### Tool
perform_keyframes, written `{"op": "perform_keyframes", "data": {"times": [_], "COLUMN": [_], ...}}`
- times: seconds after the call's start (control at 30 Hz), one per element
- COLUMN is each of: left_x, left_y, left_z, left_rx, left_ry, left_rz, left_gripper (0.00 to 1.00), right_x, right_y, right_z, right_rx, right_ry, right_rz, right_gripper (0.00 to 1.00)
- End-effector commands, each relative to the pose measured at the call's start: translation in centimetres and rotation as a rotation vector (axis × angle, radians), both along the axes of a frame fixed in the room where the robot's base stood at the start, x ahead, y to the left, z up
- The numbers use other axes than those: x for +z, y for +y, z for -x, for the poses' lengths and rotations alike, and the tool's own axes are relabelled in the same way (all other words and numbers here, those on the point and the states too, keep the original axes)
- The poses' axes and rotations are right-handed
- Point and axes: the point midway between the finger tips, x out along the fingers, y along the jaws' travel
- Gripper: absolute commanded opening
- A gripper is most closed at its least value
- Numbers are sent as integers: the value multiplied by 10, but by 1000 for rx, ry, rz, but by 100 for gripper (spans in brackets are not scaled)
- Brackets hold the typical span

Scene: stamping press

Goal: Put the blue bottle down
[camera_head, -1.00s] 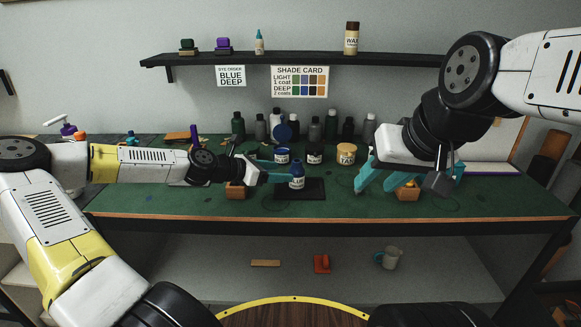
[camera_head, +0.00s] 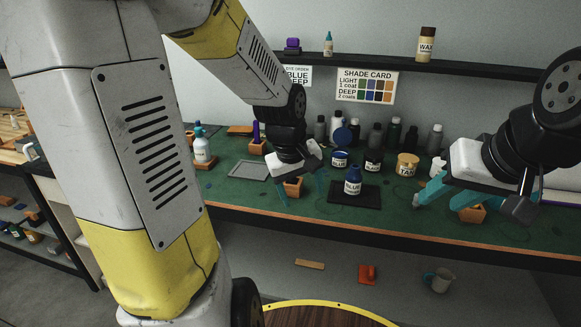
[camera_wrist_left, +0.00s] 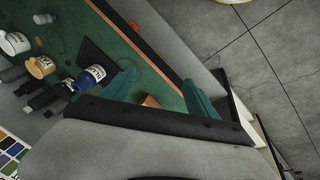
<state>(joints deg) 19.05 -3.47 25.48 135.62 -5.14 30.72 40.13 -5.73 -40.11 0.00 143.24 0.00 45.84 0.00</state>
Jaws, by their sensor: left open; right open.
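The blue bottle (camera_head: 353,181), with a white label reading BLUE, stands upright on a dark mat (camera_head: 372,197) on the green bench top. It also shows in the left wrist view (camera_wrist_left: 91,77). My left gripper (camera_head: 302,193) is open and empty, to the left of the bottle and apart from it, with its teal fingers pointing down near a small wooden block (camera_head: 293,187). My right gripper (camera_head: 445,190) is open at the right, beside another wooden block (camera_head: 471,212), and away from the bottle.
Open jars labelled BLUE (camera_head: 340,159), DEEP (camera_head: 373,161) and TAN (camera_head: 407,166) stand behind the mat. Several dark bottles line the back. A white spray bottle (camera_head: 201,148) and a grey tray (camera_head: 249,170) are at the left. The bench's front edge is clear.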

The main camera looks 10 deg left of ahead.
Motion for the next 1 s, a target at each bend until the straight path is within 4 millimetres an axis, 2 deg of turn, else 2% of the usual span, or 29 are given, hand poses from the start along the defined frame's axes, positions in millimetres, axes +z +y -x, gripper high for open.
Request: {"op": "perform_keyframes", "data": {"times": [0.03, 0.1, 0.2, 0.33, 0.43, 0.57, 1.0], "left_x": [22, 47, 77, 103, 112, 117, 118], "left_y": [4, 10, 16, 20, 22, 23, 23], "left_z": [12, 31, 59, 92, 109, 120, 121], "left_rx": [-61, -149, -271, -407, -480, -530, -536], "left_ry": [-46, -96, -168, -248, -293, -320, -324], "left_rz": [-45, -93, -138, -160, -162, -162, -164], "left_gripper": [68, 68, 68, 68, 68, 68, 68], "right_x": [0, 0, 0, 0, 0, 0, 0], "right_y": [0, 0, 0, 0, 0, 0, 0], "right_z": [0, 0, 0, 0, 0, 0, 0], "right_rx": [0, 0, 0, 0, 0, 0, 0], "right_ry": [0, 0, 0, 0, 0, 0, 0], "right_rz": [0, 0, 0, 0, 0, 0, 0], "right_gripper": [41, 41, 41, 41, 41, 41, 41]}}
